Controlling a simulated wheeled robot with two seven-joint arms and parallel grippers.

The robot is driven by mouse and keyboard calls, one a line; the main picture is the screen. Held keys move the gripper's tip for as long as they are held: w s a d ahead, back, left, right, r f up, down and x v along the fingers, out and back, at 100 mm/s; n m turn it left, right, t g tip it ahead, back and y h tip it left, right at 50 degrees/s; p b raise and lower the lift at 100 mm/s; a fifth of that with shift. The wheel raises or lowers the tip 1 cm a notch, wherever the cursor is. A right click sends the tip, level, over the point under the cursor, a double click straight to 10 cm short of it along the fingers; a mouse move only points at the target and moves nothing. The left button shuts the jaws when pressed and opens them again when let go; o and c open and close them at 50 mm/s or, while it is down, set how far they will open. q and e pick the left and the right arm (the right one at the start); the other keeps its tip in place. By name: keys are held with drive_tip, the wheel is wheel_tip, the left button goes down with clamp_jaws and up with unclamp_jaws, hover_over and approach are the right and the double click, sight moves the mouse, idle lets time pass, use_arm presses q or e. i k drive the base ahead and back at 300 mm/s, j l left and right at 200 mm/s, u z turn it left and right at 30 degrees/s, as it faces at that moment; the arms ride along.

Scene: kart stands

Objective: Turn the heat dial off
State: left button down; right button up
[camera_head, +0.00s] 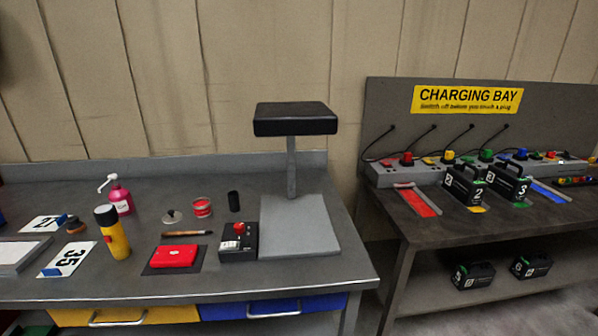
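A small black control box (250,249) stands on the left bench, against the left side of a press with a black padded head (295,118) and a grey base plate (298,228). A red knob (239,228) sits on top of the box, with a white label (230,245) on its front part. It may be the heat dial, but its markings and setting are too small to read. Neither of my grippers is in view.
The left bench (300,277) also holds a yellow-and-black canister (114,238), a pink pump bottle (121,199), a red case (174,256) and number plates (68,260). The charging bench (440,236) at right holds black battery packs (463,186). A gap separates the benches.

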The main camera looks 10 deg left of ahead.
sight(239, 227)
drive_tip(key=i+j+u, duration=0.1)
drive_tip(key=u, duration=0.25)
drive_tip(key=i+j+u, duration=0.1)
drive_tip(key=u, duration=0.3)
drive_tip(key=i+j+u, duration=0.1)
drive_tip(key=u, duration=0.25)
